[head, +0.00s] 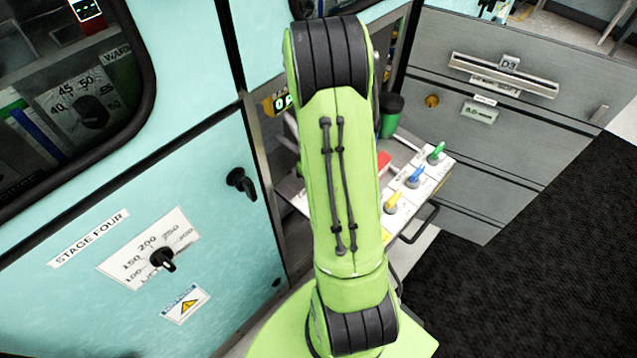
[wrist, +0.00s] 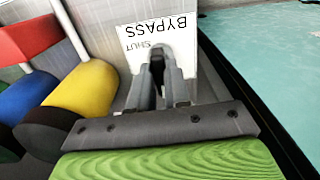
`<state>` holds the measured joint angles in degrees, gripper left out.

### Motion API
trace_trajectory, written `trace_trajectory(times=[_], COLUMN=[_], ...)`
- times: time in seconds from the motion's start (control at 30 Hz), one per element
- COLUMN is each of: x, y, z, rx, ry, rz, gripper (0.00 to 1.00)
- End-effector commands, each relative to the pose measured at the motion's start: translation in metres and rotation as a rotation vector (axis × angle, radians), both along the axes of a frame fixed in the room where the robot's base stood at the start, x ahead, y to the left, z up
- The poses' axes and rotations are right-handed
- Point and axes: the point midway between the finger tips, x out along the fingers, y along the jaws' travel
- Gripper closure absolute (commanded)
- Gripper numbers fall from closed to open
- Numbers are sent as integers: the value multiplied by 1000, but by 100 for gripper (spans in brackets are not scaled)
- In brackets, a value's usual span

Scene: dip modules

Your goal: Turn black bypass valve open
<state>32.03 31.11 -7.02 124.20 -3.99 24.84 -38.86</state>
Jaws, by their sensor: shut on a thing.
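In the wrist view, the black bypass valve handle (wrist: 157,68) shows as a narrow dark strip between my fingers. My gripper (wrist: 158,60) is shut on it, with a grey finger on either side. A white label (wrist: 135,40) reading BYPASS and SHUT, upside down in this view, lies just beyond the fingertips. The fingers hide much of the handle, so I cannot tell its exact turn. In the head view my green arm covers the gripper and the valve.
In the head view, green (head: 436,153), blue (head: 415,177) and yellow (head: 392,202) handles stand right of my arm.

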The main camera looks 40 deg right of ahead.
Motion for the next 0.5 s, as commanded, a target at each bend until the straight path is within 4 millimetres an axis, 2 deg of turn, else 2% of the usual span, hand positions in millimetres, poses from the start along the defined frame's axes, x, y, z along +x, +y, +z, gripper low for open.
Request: trace_trajectory(times=[0.1, 0.13, 0.3, 0.5], x=[1, 1, 1, 0], y=[0, 0, 0, 0], z=[1, 1, 0, 0], rx=[-2, -2, -1, 0], ry=[-3, -3, -2, -1], rz=[3, 3, 2, 1], gripper=[100, 82, 57, 57])
